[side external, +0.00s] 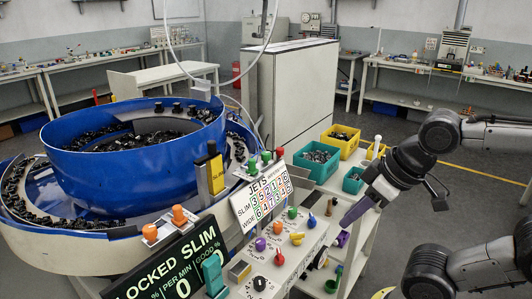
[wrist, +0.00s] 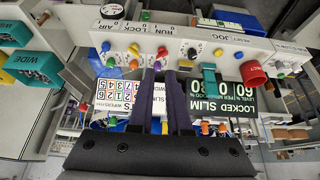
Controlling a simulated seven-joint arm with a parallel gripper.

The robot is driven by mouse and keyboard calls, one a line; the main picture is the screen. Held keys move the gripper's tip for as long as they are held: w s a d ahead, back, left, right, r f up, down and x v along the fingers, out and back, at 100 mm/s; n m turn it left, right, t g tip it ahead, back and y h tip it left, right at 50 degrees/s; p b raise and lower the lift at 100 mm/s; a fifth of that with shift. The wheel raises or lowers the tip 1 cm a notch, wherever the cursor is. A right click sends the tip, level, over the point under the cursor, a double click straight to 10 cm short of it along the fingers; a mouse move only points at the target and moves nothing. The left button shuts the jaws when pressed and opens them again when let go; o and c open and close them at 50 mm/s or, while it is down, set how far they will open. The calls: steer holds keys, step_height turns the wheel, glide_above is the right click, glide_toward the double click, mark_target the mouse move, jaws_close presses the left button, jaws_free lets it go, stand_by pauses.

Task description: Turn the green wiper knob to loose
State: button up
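A green knob (side external: 292,213) stands on the light sloped control panel among other coloured knobs. In the wrist view a green knob (wrist: 111,62) shows on the panel, left of my fingertips. The knob labels are too small to read, so its setting cannot be told. My gripper (side external: 343,237) is above and to the right of the panel, apart from the knobs. In the wrist view my gripper (wrist: 161,71) has its two dark fingers apart with nothing held between them.
Purple (side external: 260,244), yellow (side external: 297,238) and blue (side external: 312,222) knobs stand close by. The jets board (side external: 262,193) and LOCKED SLIM display (side external: 170,270) rise beside the panel. The big blue bowl (side external: 75,170) is at left. Teal bins (side external: 314,172) sit behind.

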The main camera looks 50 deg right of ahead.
steer(key=shift+o, duration=1.1)
steer(key=shift+s+g, duration=0.3)
steer(key=shift+s, duration=0.05)
steer(key=o, duration=0.4)
steer(key=r, duration=0.2)
steer(key=w+r, duration=0.1)
steer(key=r, duration=0.2)
steer(key=shift+r, duration=0.15)
steer(key=w+d+r+m+g, duration=0.1)
steer(key=w+d+r+g, duration=0.15)
steer(key=w+r, duration=1.05)
steer(key=m+g, duration=0.2)
steer(key=g, duration=0.1)
glide_above(266, 153)
step_height(266, 153, down, 6)
steer(key=shift+t, duration=0.25)
step_height(266, 153, down, 14)
steer(key=shift+r, duration=0.25)
